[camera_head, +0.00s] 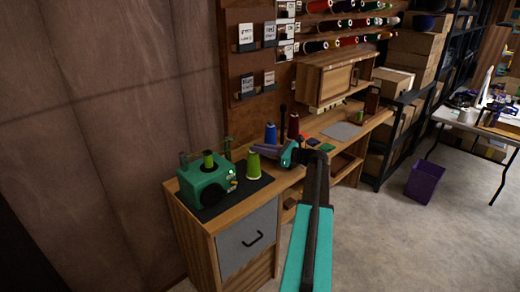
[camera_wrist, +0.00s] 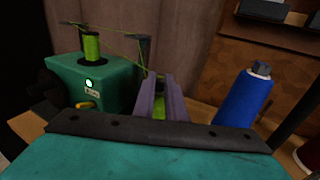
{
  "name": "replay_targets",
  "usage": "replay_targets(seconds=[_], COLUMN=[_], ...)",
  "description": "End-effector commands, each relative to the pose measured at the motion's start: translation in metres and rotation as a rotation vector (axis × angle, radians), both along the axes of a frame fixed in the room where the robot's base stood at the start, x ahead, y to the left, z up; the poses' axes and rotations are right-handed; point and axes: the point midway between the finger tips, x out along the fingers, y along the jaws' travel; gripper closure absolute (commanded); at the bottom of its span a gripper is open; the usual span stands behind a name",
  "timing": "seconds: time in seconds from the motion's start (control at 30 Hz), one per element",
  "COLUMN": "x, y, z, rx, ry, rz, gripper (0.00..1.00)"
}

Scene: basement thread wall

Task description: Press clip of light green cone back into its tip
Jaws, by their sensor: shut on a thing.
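The light green cone (camera_head: 254,168) stands upright on the dark mat beside the teal winding machine (camera_head: 206,182). My gripper (camera_head: 256,150) reaches in from the right, its purple fingers at the cone's top. In the wrist view the fingers (camera_wrist: 160,98) are shut on the cone's tip, and a bit of light green (camera_wrist: 158,112) shows between them. A small dark part sits between the fingertips; I cannot tell whether it is the clip or how it is seated. A green thread runs from the machine's spool over a post down to the fingers.
A grey drawer front (camera_head: 248,240) is below the mat.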

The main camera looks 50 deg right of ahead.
Motion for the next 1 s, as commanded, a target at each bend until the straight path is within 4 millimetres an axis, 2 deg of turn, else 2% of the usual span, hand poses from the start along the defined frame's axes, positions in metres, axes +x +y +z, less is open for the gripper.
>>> replay_targets(seconds=[0.4, 0.43, 0.57, 1.0], x=[0.0004, 0.0004, 0.0005, -0.0038], y=[0.0005, 0.0005, 0.0005, -0.0008], z=[-0.0047, -0.0047, -0.0047, -0.0047], rx=[0.0, 0.0, 0.0, 0.0], ry=[0.0, 0.0, 0.0, 0.0], rz=[0.001, 0.001, 0.001, 0.0], gripper=[1.0, 0.87, 0.67, 0.67])
